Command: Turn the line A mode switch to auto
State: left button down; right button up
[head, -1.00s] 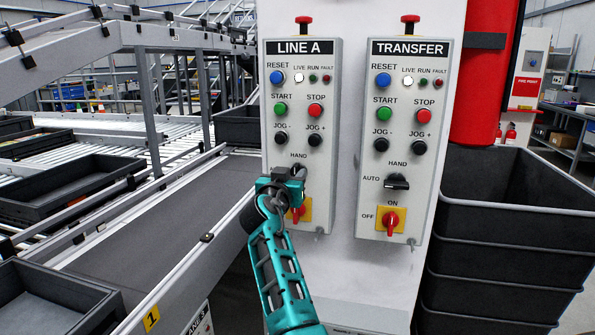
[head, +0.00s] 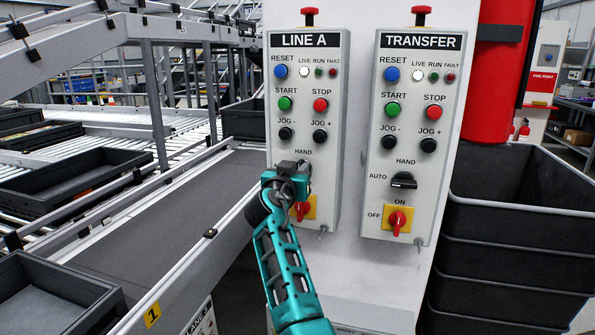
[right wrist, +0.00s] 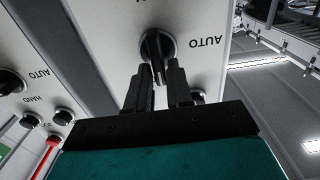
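The LINE A panel (head: 338,110) is a light grey box with lamps, buttons and a black mode switch. In the head view my teal right gripper (head: 303,166) covers most of that switch, including its AUTO side. In the right wrist view the switch (right wrist: 156,46) shows upside down, with the AUTO label to its right. Its narrow handle lies between the two black fingers of the right gripper (right wrist: 160,72). The fingers are apart, one on each side of the handle; a small gap seems to show. My left gripper is not in view.
Just below the right gripper is a red rotary switch on a yellow plate (head: 310,212). The similar TRANSFER panel (head: 440,110) stands to the right. A conveyor (head: 170,220) runs at left, and stacked black bins (head: 515,215) stand at right.

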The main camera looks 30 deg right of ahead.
grip_shut()
jog(key=shift+w+a+f+n+p, duration=0.2)
jog(key=shift+n+p, duration=0.55)
jog(key=shift+n, duration=2.25)
jog(key=shift+w+a+f+n+p, duration=0.2)
jog(key=shift+n+p, duration=0.55)
jog(key=shift+n, duration=2.25)
jog(key=shift+w+a+f+n+p, duration=0.2)
jog(key=shift+n+p, duration=0.55)
jog(key=shift+n, duration=2.25)
jog(key=shift+d, duration=0.15)
jog(key=shift+o, duration=1.9)
grip_release()
jog(key=shift+f, duration=0.15)
